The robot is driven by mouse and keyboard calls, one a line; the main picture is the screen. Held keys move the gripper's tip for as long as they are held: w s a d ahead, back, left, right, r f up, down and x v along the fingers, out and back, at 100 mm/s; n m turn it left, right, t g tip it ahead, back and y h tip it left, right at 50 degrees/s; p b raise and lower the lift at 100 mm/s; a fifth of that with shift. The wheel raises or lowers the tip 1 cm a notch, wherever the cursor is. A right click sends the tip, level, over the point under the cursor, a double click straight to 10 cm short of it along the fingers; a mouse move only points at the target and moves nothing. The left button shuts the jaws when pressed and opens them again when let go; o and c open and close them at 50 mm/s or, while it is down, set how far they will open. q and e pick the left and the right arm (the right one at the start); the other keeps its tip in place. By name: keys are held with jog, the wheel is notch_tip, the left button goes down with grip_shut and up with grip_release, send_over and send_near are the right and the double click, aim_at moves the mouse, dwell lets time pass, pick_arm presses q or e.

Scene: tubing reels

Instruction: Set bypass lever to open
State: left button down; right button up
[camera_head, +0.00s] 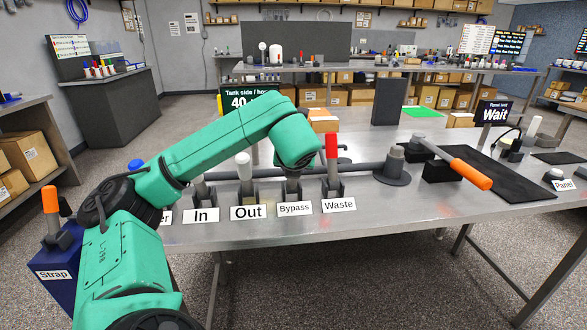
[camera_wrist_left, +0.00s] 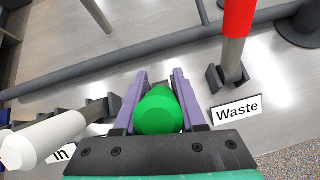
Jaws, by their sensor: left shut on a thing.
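The bypass lever has a green handle (camera_wrist_left: 158,112), seen end-on in the left wrist view. In the head view its base (camera_head: 292,190) stands behind the "Bypass" label (camera_head: 294,208), and my arm hides the handle. My left gripper (camera_wrist_left: 160,78) has its two purple fingers on either side of the green handle and is shut on it. The fingers are hidden behind my green wrist in the head view. My right gripper is not in view.
The red waste lever (camera_head: 331,150) stands upright close on the right, also in the left wrist view (camera_wrist_left: 238,20). A white-handled lever (camera_head: 243,167) stands upright close on the left at "Out". An orange-handled lever (camera_head: 470,173) lies tilted farther right. A grey pipe runs behind the levers.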

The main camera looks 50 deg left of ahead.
pick_arm(q)
jog(key=c, duration=0.5)
grip_release()
jog(key=shift+d+f, duration=0.1)
jog(key=shift+f, duration=0.05)
jog(key=shift+s, duration=0.1)
jog(key=p+v, duration=0.6)
jog(key=v, duration=0.8)
jog(key=shift+d+r, duration=0.2)
jog(key=shift+r, duration=0.05)
jog(key=shift+s+f, duration=0.1)
